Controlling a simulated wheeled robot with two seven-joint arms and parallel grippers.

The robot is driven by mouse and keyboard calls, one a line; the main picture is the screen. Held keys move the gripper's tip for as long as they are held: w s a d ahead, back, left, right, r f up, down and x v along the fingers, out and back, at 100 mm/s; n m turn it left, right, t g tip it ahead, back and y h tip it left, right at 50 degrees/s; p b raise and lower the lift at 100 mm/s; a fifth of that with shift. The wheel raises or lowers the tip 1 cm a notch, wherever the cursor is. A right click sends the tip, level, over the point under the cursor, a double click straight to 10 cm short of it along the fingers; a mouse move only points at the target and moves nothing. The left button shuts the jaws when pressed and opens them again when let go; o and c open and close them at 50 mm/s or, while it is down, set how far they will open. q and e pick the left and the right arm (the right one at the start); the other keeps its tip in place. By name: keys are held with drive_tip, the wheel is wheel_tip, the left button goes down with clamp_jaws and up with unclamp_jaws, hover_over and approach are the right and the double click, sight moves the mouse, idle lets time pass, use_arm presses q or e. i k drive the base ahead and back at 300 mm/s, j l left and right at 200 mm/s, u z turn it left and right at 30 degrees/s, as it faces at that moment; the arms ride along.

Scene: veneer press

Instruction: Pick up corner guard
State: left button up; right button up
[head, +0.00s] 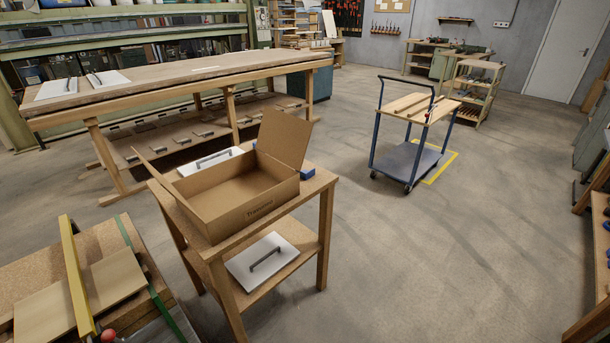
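I cannot make out a corner guard for certain. An open cardboard box (240,204) with raised flaps stands on a small wooden table (312,188); no object shows on the part of its floor that I can see. A small blue object (308,173) lies behind the box, mostly hidden by it. A white panel with a dark handle (208,160) is also partly hidden behind the box. Neither of my grippers is in view.
A similar white panel (262,262) lies on the table's lower shelf. A long workbench (170,78) stands behind. A blue trolley (408,158) carries wooden strips. At lower left, a yellow bar (75,275) crosses boards beside a green strip. The middle-right floor is clear.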

sight(305, 174)
drive_tip(key=i+u, duration=0.1)
drive_tip(key=u, duration=0.35)
drive_tip(key=l+u, duration=0.15)
drive_tip(key=u, duration=0.25)
drive_tip(key=i+l+u, duration=0.1)
drive_tip(key=u, duration=0.35)
drive_tip(key=l+u, duration=0.2)
drive_tip(key=u, duration=0.2)
drive_tip(key=i, duration=0.05)
